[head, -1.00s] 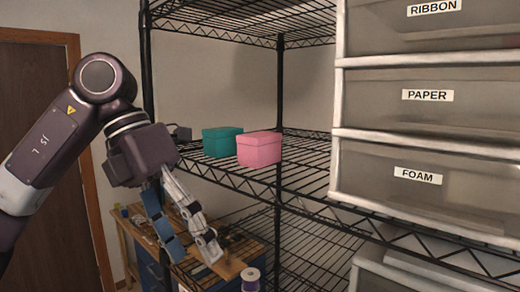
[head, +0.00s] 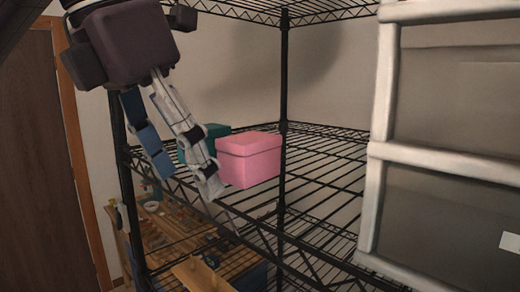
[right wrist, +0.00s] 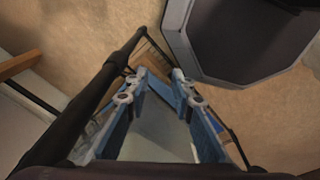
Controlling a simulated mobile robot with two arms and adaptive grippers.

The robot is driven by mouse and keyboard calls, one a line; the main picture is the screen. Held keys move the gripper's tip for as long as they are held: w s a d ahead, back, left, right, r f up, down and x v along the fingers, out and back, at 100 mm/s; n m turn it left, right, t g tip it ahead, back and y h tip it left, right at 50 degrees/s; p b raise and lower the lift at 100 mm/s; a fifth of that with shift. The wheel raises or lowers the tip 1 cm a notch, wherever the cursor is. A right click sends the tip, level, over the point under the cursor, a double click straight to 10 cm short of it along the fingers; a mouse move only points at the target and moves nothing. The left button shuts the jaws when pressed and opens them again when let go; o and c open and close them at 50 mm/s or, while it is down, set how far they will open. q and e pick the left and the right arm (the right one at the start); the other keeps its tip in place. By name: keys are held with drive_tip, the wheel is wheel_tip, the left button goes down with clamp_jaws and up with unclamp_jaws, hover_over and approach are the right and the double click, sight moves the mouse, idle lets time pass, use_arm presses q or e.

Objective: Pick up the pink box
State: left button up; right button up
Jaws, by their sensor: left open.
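The pink box (head: 249,160) sits on the middle wire shelf (head: 318,180) in the head view, its lid closed. My left gripper (head: 186,188) hangs from above just left of the pink box, in front of the shelf edge. Its fingers are apart and hold nothing. It partly covers the teal box (head: 214,136), which stands behind and left of the pink box. My right gripper (right wrist: 153,82) shows in the right wrist view with its two fingers apart and nothing visible between them.
Clear drawers with white frames (head: 388,150) stand at the right of the rack. A black post (head: 284,80) rises behind the pink box. A workbench (head: 165,230) with small items shows below. The shelf right of the box is bare.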

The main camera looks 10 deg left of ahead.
sight(244, 138)
use_arm(q)
drive_tip(key=w+d+p, duration=0.1)
drive_tip(key=w+d, duration=0.1)
drive_tip(key=w+d+r+p, duration=0.1)
drive_tip(key=shift+w+d, duration=0.35)
drive_tip(key=shift+w, duration=0.05)
use_arm(e)
drive_tip(key=s+r, duration=0.3)
drive_tip(key=s, duration=0.2)
use_arm(q)
drive_tip(key=w+p, duration=0.1)
drive_tip(key=w, duration=0.1)
drive_tip(key=w+d+p, duration=0.1)
drive_tip(key=p, duration=0.1)
drive_tip(key=shift+w+d, duration=0.15)
drive_tip(key=shift+w, duration=0.25)
drive_tip(key=shift+w+d+f+p, duration=0.25)
drive_tip(key=shift+w+d+p, duration=0.25)
drive_tip(key=shift+w+p, duration=0.2)
drive_tip(key=shift+w+d+f, duration=0.1)
drive_tip(key=shift+d+f, duration=0.05)
drive_tip(key=shift+f, duration=0.15)
drive_tip(key=shift+w+f, duration=0.1)
drive_tip(key=shift+f, duration=0.1)
drive_tip(key=c, duration=1.4)
use_arm(e)
drive_tip(key=w+r, duration=0.3)
drive_tip(key=shift+r, duration=0.35)
